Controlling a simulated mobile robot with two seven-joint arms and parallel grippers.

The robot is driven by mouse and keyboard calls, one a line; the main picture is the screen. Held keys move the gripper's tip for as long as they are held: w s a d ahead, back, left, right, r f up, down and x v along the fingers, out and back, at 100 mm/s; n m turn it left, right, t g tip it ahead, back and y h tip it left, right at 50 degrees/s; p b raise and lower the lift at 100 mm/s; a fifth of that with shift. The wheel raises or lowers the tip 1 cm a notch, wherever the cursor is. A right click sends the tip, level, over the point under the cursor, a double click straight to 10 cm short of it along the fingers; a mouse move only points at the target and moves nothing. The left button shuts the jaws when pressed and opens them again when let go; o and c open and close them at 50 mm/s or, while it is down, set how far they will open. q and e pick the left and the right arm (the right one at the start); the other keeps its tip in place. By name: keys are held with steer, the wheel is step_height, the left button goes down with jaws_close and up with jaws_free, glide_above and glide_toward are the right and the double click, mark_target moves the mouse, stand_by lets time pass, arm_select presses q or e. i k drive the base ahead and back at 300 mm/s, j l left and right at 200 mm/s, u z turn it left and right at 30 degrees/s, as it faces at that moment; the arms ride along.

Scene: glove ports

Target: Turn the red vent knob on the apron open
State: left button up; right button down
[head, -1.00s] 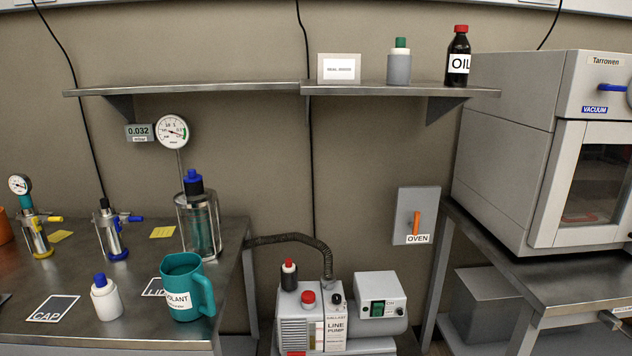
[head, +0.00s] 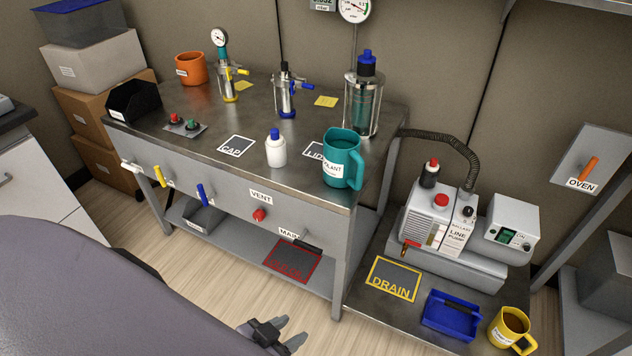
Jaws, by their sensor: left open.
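The red vent knob (head: 260,215) sits on the grey front apron (head: 228,205) of the steel bench, under a white VENT label (head: 261,197). It is small in the head view, and I cannot tell which way it is turned. My left gripper (head: 288,337) is at the bottom edge of the head view, below the knob in the picture and clear of it. Its fingers are apart with nothing between them. My right gripper is not in view.
A black MAIN handle (head: 300,243) sticks out right of the knob. Blue (head: 203,194) and yellow (head: 160,176) handles are to its left. A teal mug (head: 342,160) stands near the bench's front edge above. Open floor (head: 200,262) lies before the apron.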

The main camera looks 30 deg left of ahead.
mark_target(259, 215)
steer(key=u, duration=1.35)
